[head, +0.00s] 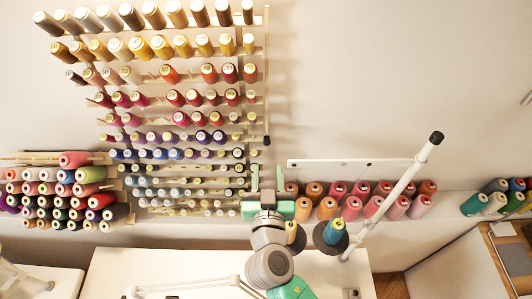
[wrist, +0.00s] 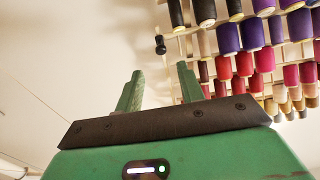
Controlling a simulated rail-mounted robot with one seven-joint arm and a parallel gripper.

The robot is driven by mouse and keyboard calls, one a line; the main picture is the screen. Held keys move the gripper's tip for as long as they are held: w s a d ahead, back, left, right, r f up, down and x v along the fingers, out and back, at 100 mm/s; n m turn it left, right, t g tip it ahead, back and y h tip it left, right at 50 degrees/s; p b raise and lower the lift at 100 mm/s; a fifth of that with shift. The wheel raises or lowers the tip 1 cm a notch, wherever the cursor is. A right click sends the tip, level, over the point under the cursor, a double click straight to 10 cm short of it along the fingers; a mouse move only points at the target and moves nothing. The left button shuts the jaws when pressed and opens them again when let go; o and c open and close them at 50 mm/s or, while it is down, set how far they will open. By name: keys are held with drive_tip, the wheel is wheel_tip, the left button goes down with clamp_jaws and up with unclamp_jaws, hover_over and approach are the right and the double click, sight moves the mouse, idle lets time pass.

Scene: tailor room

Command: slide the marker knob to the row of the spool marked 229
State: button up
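The spool rack (head: 265,60) hangs on the wall, with rows of thread spools from brown and yellow at the top to pale ones at the bottom. The marker knob (head: 266,140), small and black, sits along the rack's right edge, about level with the purple rows. In the wrist view the knob (wrist: 160,46) shows beyond the fingers, beside the rack, with the rows seen upside down. My gripper (head: 267,180) is open and empty, just below the knob and apart from it. In the wrist view, my gripper (wrist: 160,88) has a clear gap between its fingers. The spool numbers are too small to read.
A white slanted post with a black cap (head: 436,138) rises right of my gripper. Two spools on dark discs, one teal (head: 334,231), stand close to my arm. Pink and orange spools (head: 352,204) line the shelf. Bare wall lies right of the rack.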

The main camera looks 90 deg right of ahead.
sight(267, 143)
drive_tip(key=d, duration=0.2)
drive_tip(key=d+p, duration=0.1)
drive_tip(key=d, duration=0.1)
drive_tip(key=d+p, duration=0.1)
drive_tip(key=d, duration=0.2)
drive_tip(key=shift+w+r, duration=0.15)
drive_tip(key=shift+r, duration=0.1)
drive_tip(key=shift+d+f+p, duration=0.15)
drive_tip(key=shift+d+p, duration=0.15)
drive_tip(key=shift+d, duration=0.15)
clamp_jaws()
